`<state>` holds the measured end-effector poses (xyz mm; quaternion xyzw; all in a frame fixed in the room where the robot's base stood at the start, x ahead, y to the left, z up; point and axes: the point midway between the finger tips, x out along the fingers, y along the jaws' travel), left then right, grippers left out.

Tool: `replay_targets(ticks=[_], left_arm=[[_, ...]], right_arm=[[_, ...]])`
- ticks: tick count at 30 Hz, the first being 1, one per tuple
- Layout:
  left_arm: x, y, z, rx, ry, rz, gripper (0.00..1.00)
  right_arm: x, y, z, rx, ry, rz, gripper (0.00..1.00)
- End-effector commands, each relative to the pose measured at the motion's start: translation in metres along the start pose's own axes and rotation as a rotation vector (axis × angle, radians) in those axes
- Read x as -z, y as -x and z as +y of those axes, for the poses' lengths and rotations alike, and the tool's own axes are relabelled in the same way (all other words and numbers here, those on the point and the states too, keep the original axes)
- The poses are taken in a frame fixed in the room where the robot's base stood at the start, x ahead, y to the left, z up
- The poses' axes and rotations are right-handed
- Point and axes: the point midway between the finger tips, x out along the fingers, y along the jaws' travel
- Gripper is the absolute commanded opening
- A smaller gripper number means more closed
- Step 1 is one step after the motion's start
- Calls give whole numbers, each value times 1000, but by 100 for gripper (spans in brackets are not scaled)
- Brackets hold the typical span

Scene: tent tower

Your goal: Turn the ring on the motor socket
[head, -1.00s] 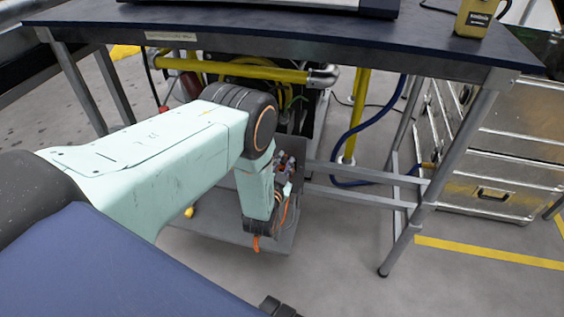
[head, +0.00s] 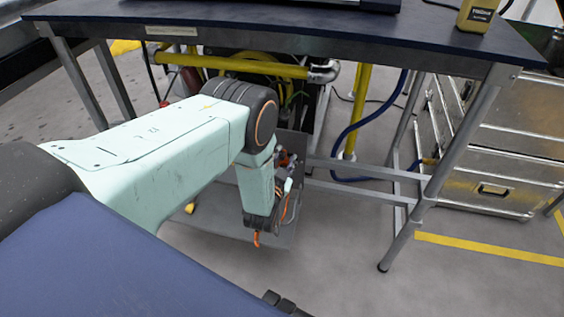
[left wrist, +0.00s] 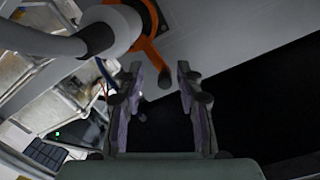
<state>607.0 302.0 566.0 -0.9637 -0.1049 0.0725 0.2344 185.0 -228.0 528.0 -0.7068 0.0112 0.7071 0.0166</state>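In the left wrist view, an orange ring (left wrist: 148,22) with a protruding handle sits around the end of a light grey cylinder (left wrist: 116,32), which appears to be the motor socket. My left gripper (left wrist: 160,88) is open and empty. Its two fingers stand on either side of the orange handle's lower end, and I cannot tell whether they touch it. In the head view, my left arm reaches down under the table, and its links hide most of the gripper. An orange part (head: 256,239) shows at the lower end of the arm. My right gripper is not clearly in view.
A dark-topped table (head: 330,36) stands over the arm, with yellow pipes (head: 250,68) and a blue hose (head: 344,140) beneath. A grey plate (head: 225,218) lies under the wrist. A table leg (head: 440,190) and metal drawers (head: 500,150) stand right. The floor in front is clear.

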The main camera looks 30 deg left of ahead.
Motion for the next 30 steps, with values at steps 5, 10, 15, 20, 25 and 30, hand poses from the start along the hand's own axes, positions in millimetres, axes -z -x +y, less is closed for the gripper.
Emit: replay_targets(ticks=[5,10,15,20,25,30], left_arm=[[0,17,1,-3,-1,-2,36],[0,49,1,-4,-1,-3,36],[-1,84,1,-4,-1,-4,36],[-1,107,0,-1,-2,-4,36],[0,118,0,0,-1,-1,36],[0,120,0,0,0,-1,36]], right_arm=[[0,0,0,0,0,0,40],[0,0,0,0,0,0,40],[0,0,0,0,0,0,40],[0,0,0,0,0,0,40],[0,0,0,0,0,0,40],[0,0,0,0,0,0,40]])
